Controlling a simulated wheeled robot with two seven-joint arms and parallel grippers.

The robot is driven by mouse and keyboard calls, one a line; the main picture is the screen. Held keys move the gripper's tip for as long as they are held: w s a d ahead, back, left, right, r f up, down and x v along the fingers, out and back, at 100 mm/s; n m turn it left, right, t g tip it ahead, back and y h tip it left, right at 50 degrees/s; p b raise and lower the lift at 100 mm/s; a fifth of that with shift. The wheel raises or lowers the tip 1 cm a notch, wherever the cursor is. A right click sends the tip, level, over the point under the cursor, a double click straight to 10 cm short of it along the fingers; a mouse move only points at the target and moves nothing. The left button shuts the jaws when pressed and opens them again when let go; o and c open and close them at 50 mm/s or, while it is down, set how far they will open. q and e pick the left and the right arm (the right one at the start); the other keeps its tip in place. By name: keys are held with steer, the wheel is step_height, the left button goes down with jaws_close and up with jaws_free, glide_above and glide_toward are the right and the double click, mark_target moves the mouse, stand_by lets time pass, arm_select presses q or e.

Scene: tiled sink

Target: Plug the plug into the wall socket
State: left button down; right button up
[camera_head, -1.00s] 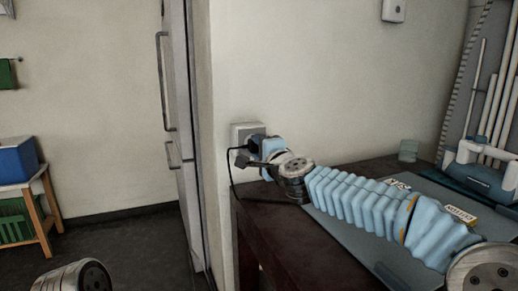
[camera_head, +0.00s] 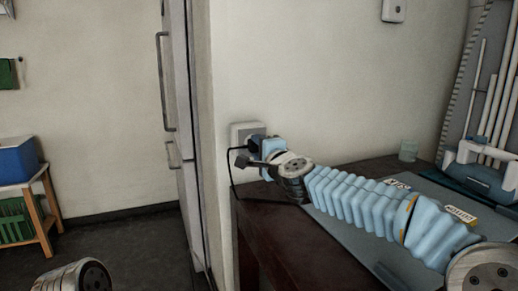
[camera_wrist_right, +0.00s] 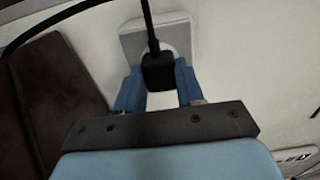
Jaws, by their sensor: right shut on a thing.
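The wall socket (camera_head: 238,130) is a light square plate low on the wall, beside the dark counter's left end. In the right wrist view the socket (camera_wrist_right: 129,42) is just beyond the plug. The black plug (camera_wrist_right: 158,72) sits between the blue fingers of my right gripper (camera_wrist_right: 158,84), which is shut on it. In the head view my right gripper (camera_head: 262,146) is right up at the socket, and the plug is mostly hidden there. I cannot tell how deep the plug's pins sit. My left gripper is out of view.
The black cable (camera_head: 230,165) loops from the plug down to the dark counter (camera_head: 275,225). A tall cabinet or fridge (camera_head: 180,120) stands left of the wall.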

steer(key=shift+w+a, duration=0.2)
steer(key=shift+w, duration=0.25)
stand_by(0.5)
steer(key=o, duration=1.1)
steer(key=shift+o, duration=0.2)
steer(key=b+v, duration=0.2)
steer(key=v, duration=1.2)
steer(key=shift+b, duration=0.4)
